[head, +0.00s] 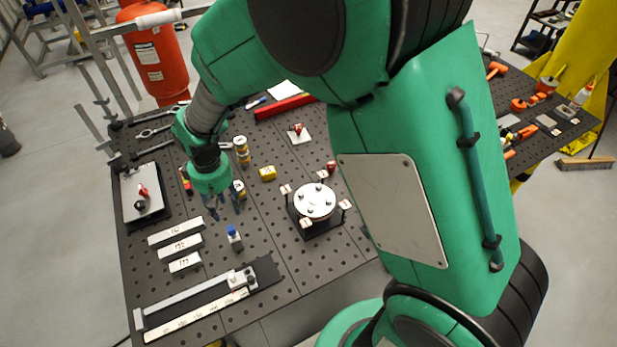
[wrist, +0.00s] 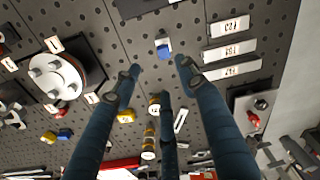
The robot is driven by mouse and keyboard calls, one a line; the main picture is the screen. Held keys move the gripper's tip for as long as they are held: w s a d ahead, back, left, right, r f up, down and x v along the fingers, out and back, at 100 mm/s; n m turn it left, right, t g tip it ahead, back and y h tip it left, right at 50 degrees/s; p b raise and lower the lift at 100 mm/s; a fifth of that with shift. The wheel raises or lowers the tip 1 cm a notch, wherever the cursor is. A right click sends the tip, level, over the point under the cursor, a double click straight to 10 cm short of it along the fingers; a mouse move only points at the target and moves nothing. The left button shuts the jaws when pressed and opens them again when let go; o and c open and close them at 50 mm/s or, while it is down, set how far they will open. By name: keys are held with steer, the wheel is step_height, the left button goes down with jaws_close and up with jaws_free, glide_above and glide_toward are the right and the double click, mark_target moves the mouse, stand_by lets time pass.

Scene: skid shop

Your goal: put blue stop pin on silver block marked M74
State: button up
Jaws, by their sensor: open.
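The blue stop pin (head: 232,230) has a blue top above a small pale silver body and stands on the perforated bench top. It also shows in the wrist view (wrist: 163,46), beyond my fingertips. My gripper (head: 225,210) is open and empty, pointing down, a little behind and above the pin. In the wrist view my gripper's fingers (wrist: 160,75) are spread with a gap between them. Three silver blocks, the long (head: 175,233), middle (head: 180,247) and short one (head: 185,262), lie left of the pin. Their markings are too small to read surely, so I cannot tell which is M74.
A round flanged fixture (head: 315,202) stands right of the pin. A long rail on a black plate (head: 262,272) lies at the front edge. Yellow cylinders (head: 241,145) and a yellow block (head: 268,173) stand behind. A grey plate with a red clamp (head: 142,192) is at left.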

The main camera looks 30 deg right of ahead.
steer(key=s+d+r+m+t, duration=0.1)
steer(key=s+d+r, duration=0.35)
steer(key=r, duration=0.45)
steer(key=s+d+r+m+t, duration=0.1)
steer(key=s+d+r+t, duration=0.15)
steer(key=d+r, duration=0.45)
steer(key=s+d+r+m+t, duration=0.1)
steer(key=s+d+r, duration=0.1)
steer(key=s+r, duration=0.3)
steer(key=s+d+r+m+t, duration=0.1)
steer(key=s+d+r+m, duration=0.1)
steer(key=s+r, duration=0.4)
steer(key=s+d, duration=0.1)
steer(key=s, duration=0.4)
steer(key=shift+d+r, duration=0.15)
steer(key=shift+d, duration=0.15)
steer(key=shift+w, duration=0.1)
step_height(320, 180, down, 12)
steer(key=b, duration=1.1)
steer(key=shift+b, duration=0.4)
steer(key=shift+r, duration=0.15)
